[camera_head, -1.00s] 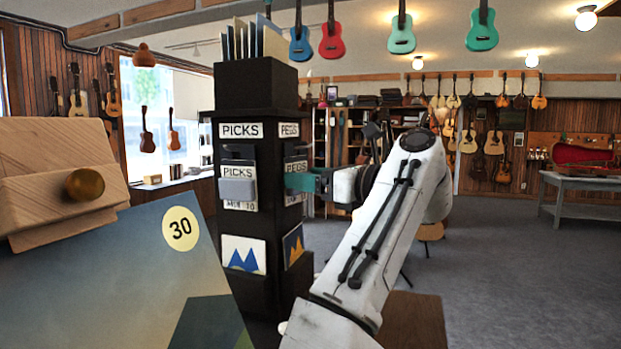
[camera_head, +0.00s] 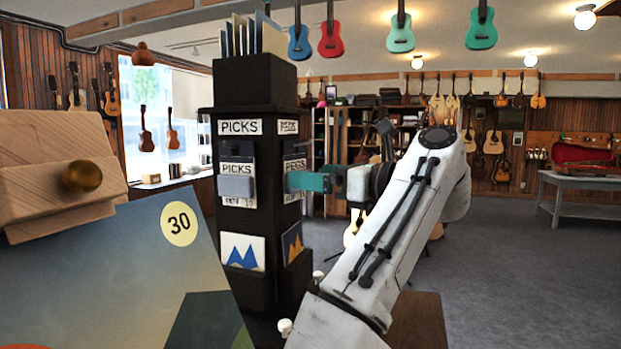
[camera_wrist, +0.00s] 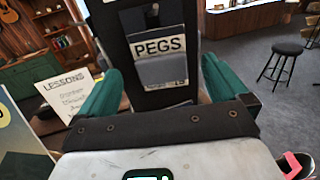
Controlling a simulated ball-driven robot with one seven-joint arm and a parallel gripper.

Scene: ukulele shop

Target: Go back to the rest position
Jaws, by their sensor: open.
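My gripper (camera_head: 310,182) has teal fingers and points left at the right side of the black display stand (camera_head: 255,90). In the wrist view my gripper (camera_wrist: 160,95) is open, its two fingers apart on either side of a card pocket marked PEGS (camera_wrist: 160,55). Nothing shows held between the fingers. In the head view this PEGS pocket (camera_head: 294,170) sits just beyond the fingertips; I cannot tell whether they touch it. My white arm reaches up from the bottom middle.
A slanted board marked 30 (camera_head: 130,270) and a wooden block with a brass knob (camera_head: 60,170) fill the left. A LESSONS card (camera_wrist: 72,100) and a black stool (camera_wrist: 282,55) show in the wrist view. Open floor (camera_head: 530,270) lies at right.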

